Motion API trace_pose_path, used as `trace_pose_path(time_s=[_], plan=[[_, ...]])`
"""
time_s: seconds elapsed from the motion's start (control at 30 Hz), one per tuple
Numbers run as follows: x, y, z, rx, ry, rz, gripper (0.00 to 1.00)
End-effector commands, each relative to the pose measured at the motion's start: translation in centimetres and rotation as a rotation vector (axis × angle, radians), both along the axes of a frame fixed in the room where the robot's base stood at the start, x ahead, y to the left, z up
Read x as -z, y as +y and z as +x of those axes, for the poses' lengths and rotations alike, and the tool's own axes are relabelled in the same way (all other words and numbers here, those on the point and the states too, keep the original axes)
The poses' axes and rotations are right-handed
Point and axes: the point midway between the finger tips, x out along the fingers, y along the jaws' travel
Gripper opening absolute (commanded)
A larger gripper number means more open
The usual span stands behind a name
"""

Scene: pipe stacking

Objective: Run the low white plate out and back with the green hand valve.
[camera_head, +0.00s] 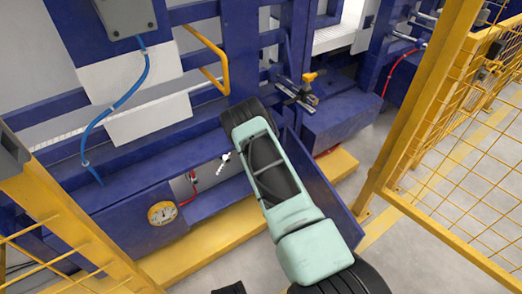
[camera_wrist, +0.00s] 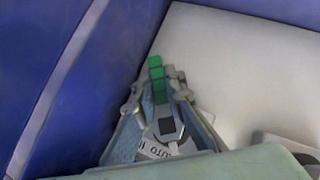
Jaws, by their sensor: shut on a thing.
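In the wrist view my gripper (camera_wrist: 158,92) is shut on the green hand valve (camera_wrist: 155,72), a small blocky green piece that shows between and just past the fingertips. A grey part with "AUTO" lettering shows between the fingers, nearer the camera. A broad white plate (camera_wrist: 235,65) fills the right side of that view. In the head view the low white plate (camera_head: 150,118) lies against the blue frame, below and right of a higher white plate (camera_head: 130,70). My arm covers the middle there, and neither my fingers nor the green valve can be made out.
A yellow handle (camera_head: 208,60) stands right of the plates. A round gauge (camera_head: 162,213) sits low. Yellow mesh fences (camera_head: 455,165) flank both sides.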

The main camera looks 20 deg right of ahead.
Motion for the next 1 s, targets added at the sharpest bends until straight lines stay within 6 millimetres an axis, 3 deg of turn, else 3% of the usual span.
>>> trace_pose_path(time_s=[0.33,0.87,0.9,1.0], plan=[[-0.18,-0.43,0.21,-0.001,-0.040,-0.117,0.00],[-0.44,-0.68,0.21,0.002,-0.046,-0.137,0.00],[-0.43,-0.68,0.20,0.002,-0.046,-0.137,0.14],[-0.42,-0.64,0.19,0.002,-0.046,-0.136,0.25]])
